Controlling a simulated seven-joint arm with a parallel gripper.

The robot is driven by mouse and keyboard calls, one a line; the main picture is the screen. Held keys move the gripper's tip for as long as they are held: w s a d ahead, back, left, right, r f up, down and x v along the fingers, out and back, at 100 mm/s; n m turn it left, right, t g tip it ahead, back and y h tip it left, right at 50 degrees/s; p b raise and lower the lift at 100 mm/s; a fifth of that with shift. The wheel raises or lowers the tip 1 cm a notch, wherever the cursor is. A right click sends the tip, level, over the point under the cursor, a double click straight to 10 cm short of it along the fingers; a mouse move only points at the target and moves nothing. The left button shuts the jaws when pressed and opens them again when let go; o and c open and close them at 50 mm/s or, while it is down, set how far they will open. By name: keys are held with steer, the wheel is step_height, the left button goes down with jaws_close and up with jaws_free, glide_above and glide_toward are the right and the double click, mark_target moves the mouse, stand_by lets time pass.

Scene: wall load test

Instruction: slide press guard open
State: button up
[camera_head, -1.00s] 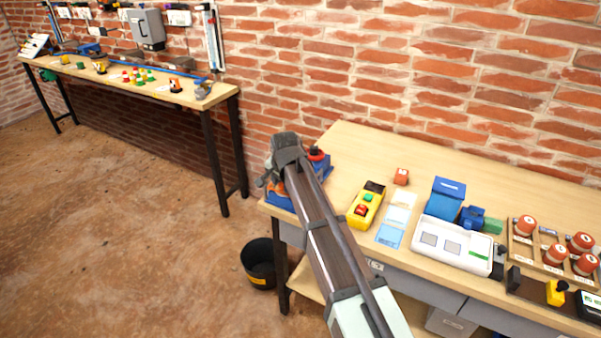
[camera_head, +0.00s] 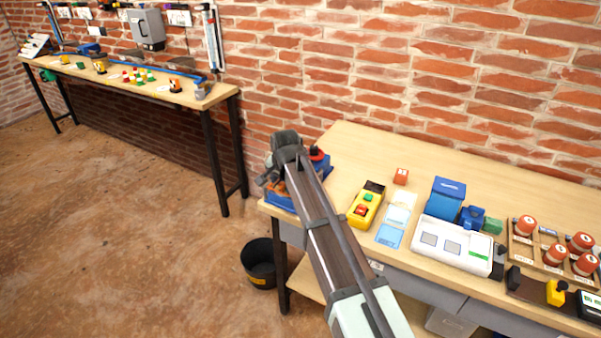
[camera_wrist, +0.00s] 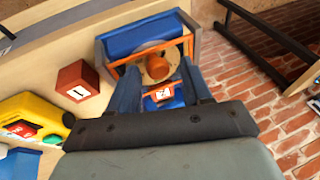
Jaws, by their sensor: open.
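The press (camera_head: 281,203) stands at the left end of the near workbench, blue with orange parts, and my gripper and arm cover much of it in the head view. In the wrist view the blue press body (camera_wrist: 140,38) shows with an orange frame, likely the guard (camera_wrist: 150,55), around it and an orange round part in the middle. My gripper (camera_wrist: 162,84) is open over the press, its fingers on either side of a small blue block with a white label (camera_wrist: 163,94). Whether a finger touches the guard I cannot tell. In the head view my gripper (camera_head: 279,170) hangs above the bench corner.
A yellow button box (camera_head: 366,205) and a red cube (camera_head: 401,176) lie right of the press. A white device (camera_head: 452,243) and red-topped items (camera_head: 555,255) stand farther right. A black bucket (camera_head: 260,262) is on the floor below. The wood behind the cube is clear.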

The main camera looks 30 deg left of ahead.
mark_target(282, 185)
steer(key=shift+r, duration=3.1)
steer(key=s+d+f+g+h, duration=0.1)
steer(key=s+d+f, duration=0.25)
steer(key=f, duration=0.25)
steer(key=s+d+f+h, duration=0.2)
steer(key=s+d+f, duration=0.15)
steer(key=f, duration=0.35)
steer(key=s+d+f+g+h, duration=0.1)
steer(key=s+d+f, duration=0.1)
steer(key=s+f, duration=0.35)
steer(key=s+d+f+g+h, duration=0.1)
steer(key=d+f+g, duration=0.1)
steer(key=d+f, duration=1.2)
steer(key=s+d+f+g, duration=0.2)
steer(key=d+f, duration=0.9)
steer(key=d, duration=0.7)
steer(key=s+d+f+g, duration=0.1)
steer(key=s+d+f, duration=0.2)
steer(key=s+d, duration=0.3)
steer(key=s+d+f+g+y, duration=0.1)
steer(key=s+d+f, duration=0.3)
steer(key=s+d, duration=0.3)
steer(key=s+d+f+g+y, duration=0.1)
steer(key=s+d+f+g, duration=0.1)
steer(key=s+d, duration=0.5)
steer(key=shift+s+f, duration=0.8)
steer(key=shift+s, duration=0.35)
